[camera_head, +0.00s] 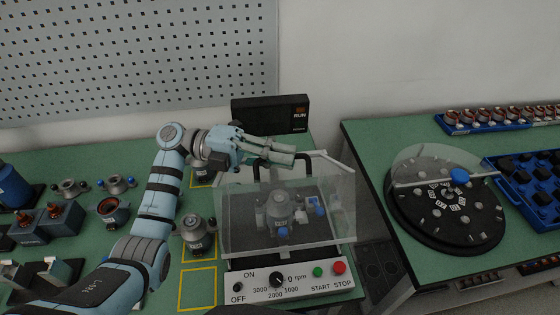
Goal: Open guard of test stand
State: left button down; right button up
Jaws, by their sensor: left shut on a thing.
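The test stand's guard (337,222) is a clear box-like cover in the middle of the head view. It stands over the stand, and its front panel hangs down in front of a grey motor-like part (279,209). My left gripper (290,154) reaches in from the left at the guard's upper edge. Its fingers point right and are shut on the guard, close to a pale bar (330,165) at the top. The exact grip point is hidden by the fingers. The front control panel (290,283) carries a knob and START and STOP buttons. My right gripper is out of view.
A dark display box (270,114) reading RUN stands behind the stand. Another grey motor (196,235) is left of it, above an empty yellow-outlined square (198,288). A round dark turntable (450,230) and blue trays (530,185) occupy the right bench.

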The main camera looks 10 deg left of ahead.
pick_arm(q)
jog(key=c, duration=2)
grip_release()
jog(key=shift+d, duration=0.15)
jog(key=shift+o, duration=0.2)
jog(key=a, duration=1.2)
jog(key=shift+w, duration=0.4)
